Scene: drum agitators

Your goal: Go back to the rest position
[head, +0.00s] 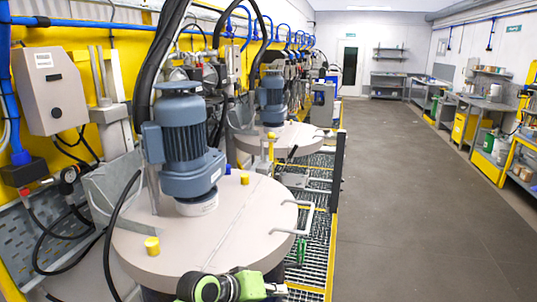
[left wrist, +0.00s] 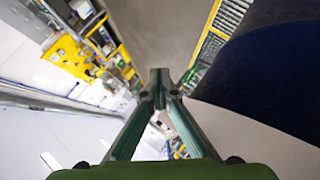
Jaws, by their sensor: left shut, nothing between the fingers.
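My left gripper (head: 278,289) is at the bottom of the head view, in front of the near edge of the nearest drum lid. Its green and black body (head: 235,287) shows best there. In the left wrist view its two green fingers meet at their tips (left wrist: 160,80), shut with nothing between them. My right gripper is in neither view. The nearest drum agitator has a round beige lid (head: 240,225) with a blue-grey motor (head: 185,140) standing upright on it. A white bent handle (head: 305,218) is at the lid's right side.
A second agitator motor (head: 271,98) stands on a lid farther back. A grated walkway (head: 318,235) with a yellow edge runs beside the drums. A grey control box (head: 50,90) is on the left wall. The grey floor (head: 400,200) is clear; workbenches (head: 490,103) line the right.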

